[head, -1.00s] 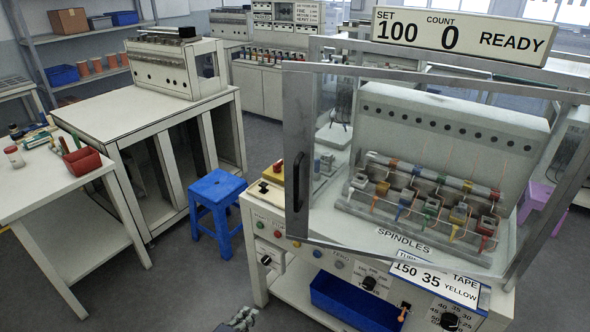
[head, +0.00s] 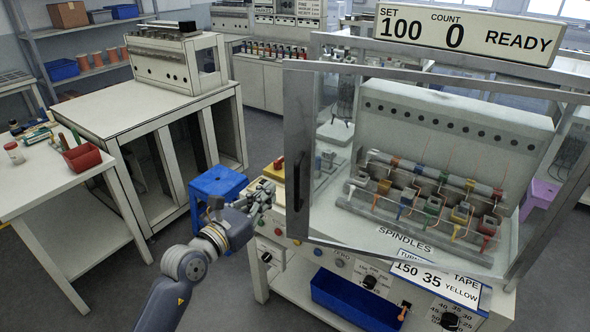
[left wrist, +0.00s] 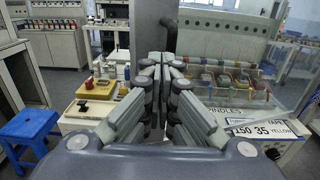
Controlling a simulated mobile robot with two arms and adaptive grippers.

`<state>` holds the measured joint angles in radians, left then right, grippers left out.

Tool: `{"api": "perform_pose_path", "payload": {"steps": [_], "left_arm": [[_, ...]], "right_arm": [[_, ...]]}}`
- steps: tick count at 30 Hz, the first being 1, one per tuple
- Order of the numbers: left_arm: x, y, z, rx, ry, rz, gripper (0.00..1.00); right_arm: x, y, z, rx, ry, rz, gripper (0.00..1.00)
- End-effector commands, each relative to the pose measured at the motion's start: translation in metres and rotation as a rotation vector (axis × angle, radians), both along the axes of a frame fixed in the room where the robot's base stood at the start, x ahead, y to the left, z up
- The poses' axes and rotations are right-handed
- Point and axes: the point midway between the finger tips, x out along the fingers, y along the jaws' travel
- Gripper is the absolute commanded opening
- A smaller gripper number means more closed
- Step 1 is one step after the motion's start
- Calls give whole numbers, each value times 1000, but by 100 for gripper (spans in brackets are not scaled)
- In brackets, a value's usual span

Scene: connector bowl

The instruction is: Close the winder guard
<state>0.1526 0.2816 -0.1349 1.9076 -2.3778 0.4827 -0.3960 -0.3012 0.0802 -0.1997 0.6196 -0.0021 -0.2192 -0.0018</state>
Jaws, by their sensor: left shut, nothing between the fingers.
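The winder guard (head: 300,120) is a clear panel in a grey metal frame. It stands in front of the spindles (head: 420,205), with a black upright handle (head: 299,181) on its left post. Its left edge stands out toward me, but the exact opening angle is hard to tell. My left gripper (head: 265,192) is shut and empty, left of the handle and apart from it in the picture. In the left wrist view, the closed fingers (left wrist: 165,62) point toward the guard's grey post (left wrist: 153,28), which rises just beyond them. My right gripper is out of view.
A blue stool (head: 217,184) stands behind my left arm. The winder's front panel carries knobs, a blue bin (head: 357,302) and a label card (head: 437,281). A side table with a red bin (head: 82,157) is at the left. Open floor lies between.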

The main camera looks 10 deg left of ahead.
Motion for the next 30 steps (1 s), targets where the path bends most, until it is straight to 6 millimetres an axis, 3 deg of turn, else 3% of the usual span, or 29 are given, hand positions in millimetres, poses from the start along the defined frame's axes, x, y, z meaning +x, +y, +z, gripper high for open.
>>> {"api": "perform_pose_path", "payload": {"steps": [18,30], "left_arm": [[92,-44,2,-3,0,-2,0],[110,-52,-1,-4,1,-1,0]], "right_arm": [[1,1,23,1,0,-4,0],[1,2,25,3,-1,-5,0]]}}
